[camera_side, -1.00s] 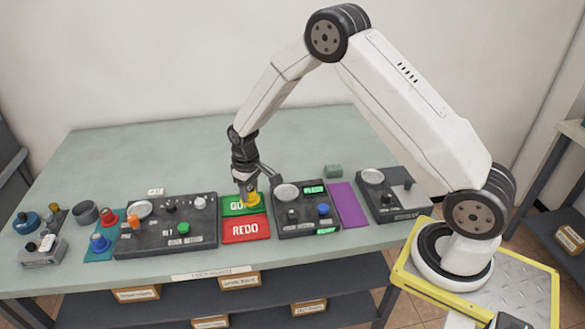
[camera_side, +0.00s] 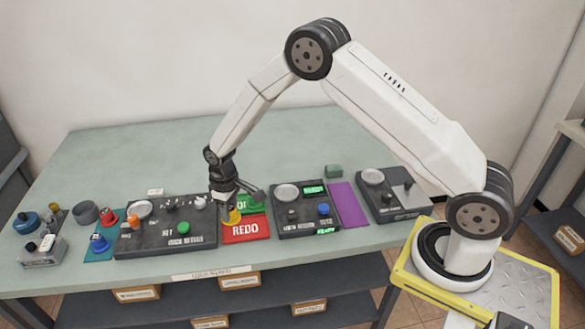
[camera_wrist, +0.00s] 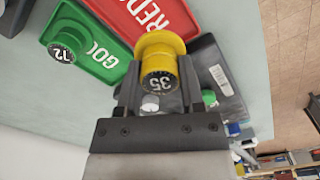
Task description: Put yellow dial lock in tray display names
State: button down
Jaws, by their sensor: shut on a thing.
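The yellow dial lock (camera_wrist: 162,45), with 35 on its dark dial, is held between the fingers of my gripper (camera_wrist: 160,88). In the side view, the lock (camera_side: 232,216) is below my gripper (camera_side: 226,195), near the left edges of the two trays. Its height above them is hard to judge. The green tray marked GO (camera_side: 257,204) is behind the red tray marked REDO (camera_side: 258,231); my gripper partly covers the green one. In the wrist view, a green dial lock (camera_wrist: 62,46) showing 72 is at the green tray. Small displays (camera_side: 313,189) glow green; their text is hard to read.
A dark console (camera_side: 160,237) with knobs and a green button is left of the trays. Another console (camera_side: 292,222) is right of them, then a purple mat (camera_side: 347,204). Loose knobs and a round grey cup (camera_side: 86,212) are at the far left. The table's back is clear.

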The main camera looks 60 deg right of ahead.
aim_at(234, 231)
jog(key=shift+f, duration=1.3)
jog(key=shift+f, duration=1.25)
dwell(1.0)
grip_release()
jog(key=shift+r, duration=0.15)
dwell(0.3)
jog(key=shift+r, duration=2.8)
